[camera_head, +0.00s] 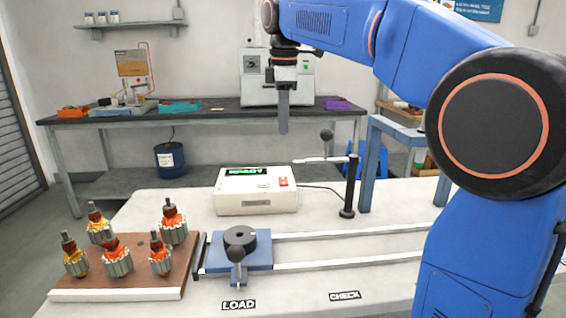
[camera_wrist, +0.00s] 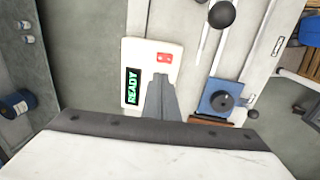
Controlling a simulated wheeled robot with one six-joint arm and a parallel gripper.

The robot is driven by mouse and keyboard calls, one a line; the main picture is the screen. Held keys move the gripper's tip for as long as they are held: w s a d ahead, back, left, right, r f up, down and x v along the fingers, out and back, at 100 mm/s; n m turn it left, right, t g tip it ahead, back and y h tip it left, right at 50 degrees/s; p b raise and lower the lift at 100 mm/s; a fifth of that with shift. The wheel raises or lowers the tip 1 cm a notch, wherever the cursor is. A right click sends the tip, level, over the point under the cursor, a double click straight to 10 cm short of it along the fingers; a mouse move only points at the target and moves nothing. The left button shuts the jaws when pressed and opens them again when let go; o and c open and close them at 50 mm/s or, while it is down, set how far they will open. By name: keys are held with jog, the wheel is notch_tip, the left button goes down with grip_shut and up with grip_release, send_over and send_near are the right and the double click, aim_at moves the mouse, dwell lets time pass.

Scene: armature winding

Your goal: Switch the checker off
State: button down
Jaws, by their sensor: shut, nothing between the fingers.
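The checker (camera_head: 256,190) is a cream box on the white table, with a lit green "READY" display (camera_head: 246,171) and a red switch (camera_head: 283,182) on its top right. In the wrist view the checker (camera_wrist: 150,60) lies beyond my fingers, its display (camera_wrist: 132,88) lit and the red switch (camera_wrist: 164,58) uncovered. My gripper (camera_head: 283,128) hangs pointing down, above and apart from the checker. Its fingers (camera_wrist: 161,80) are shut and empty, and they hide a small part of the checker's edge in the wrist view.
A black post with a lever (camera_head: 350,185) stands right of the checker. A blue carriage with a round black holder (camera_head: 240,240) sits on rails in front. A brown board (camera_head: 130,278) holds several armatures at left. A back bench (camera_head: 200,112) carries equipment.

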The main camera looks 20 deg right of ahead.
aim_at(283, 181)
jog(key=f, duration=0.4)
jog(key=w+f, duration=0.1)
jog(key=f, duration=0.9)
jog(key=shift+w+d, duration=0.15)
jog(key=shift+w, duration=0.2)
jog(key=shift+f, duration=0.2)
jog(key=shift+s+r, duration=0.1)
jog(key=shift+s, duration=0.65)
notch_tip(283, 181, up, 17)
jog(key=s, duration=0.2)
jog(key=shift+a+r, duration=0.2)
jog(key=shift+a, duration=0.15)
